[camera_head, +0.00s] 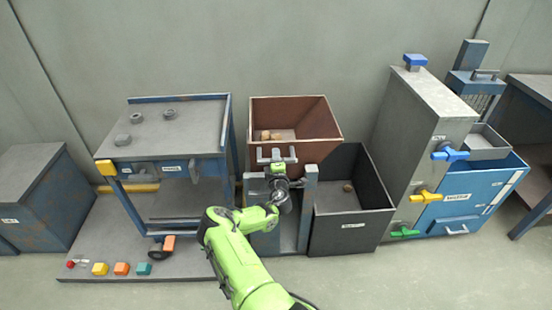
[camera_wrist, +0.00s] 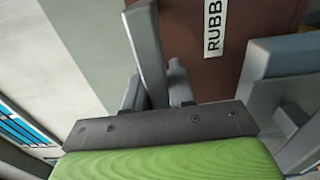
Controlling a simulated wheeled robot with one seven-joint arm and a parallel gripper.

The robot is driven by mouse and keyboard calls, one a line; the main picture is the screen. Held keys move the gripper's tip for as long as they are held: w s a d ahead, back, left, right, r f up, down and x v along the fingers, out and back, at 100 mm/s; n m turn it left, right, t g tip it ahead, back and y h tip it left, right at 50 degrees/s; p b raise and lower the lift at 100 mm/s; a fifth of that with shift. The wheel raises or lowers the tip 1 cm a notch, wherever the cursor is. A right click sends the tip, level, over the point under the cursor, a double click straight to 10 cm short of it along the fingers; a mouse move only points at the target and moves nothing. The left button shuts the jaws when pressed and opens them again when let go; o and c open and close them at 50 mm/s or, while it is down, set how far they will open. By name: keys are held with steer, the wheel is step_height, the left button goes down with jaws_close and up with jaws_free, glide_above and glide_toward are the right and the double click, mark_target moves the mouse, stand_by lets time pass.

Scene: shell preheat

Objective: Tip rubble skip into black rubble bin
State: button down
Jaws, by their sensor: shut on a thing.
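In the wrist view, the brown front of the skip (camera_wrist: 265,45) fills the upper right, with a white label reading "RUBB". The black rubble bin (camera_head: 352,231) stands on the floor to the right of the skip, open at the top, with one brown lump (camera_head: 347,187) inside.
Grey posts (camera_head: 308,195) stand below the skip, beside the bin. A grey cabinet (camera_head: 425,120) with coloured handles is right of the bin, then a blue unit (camera_head: 470,195). A blue-framed workbench (camera_head: 170,140) is on the left. Coloured blocks (camera_head: 121,268) lie at the front left.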

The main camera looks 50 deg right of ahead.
steer(key=shift+s+d+r, duration=0.1)
steer(key=shift+d+r, duration=0.05)
steer(key=shift+r, duration=0.15)
stand_by(0.4)
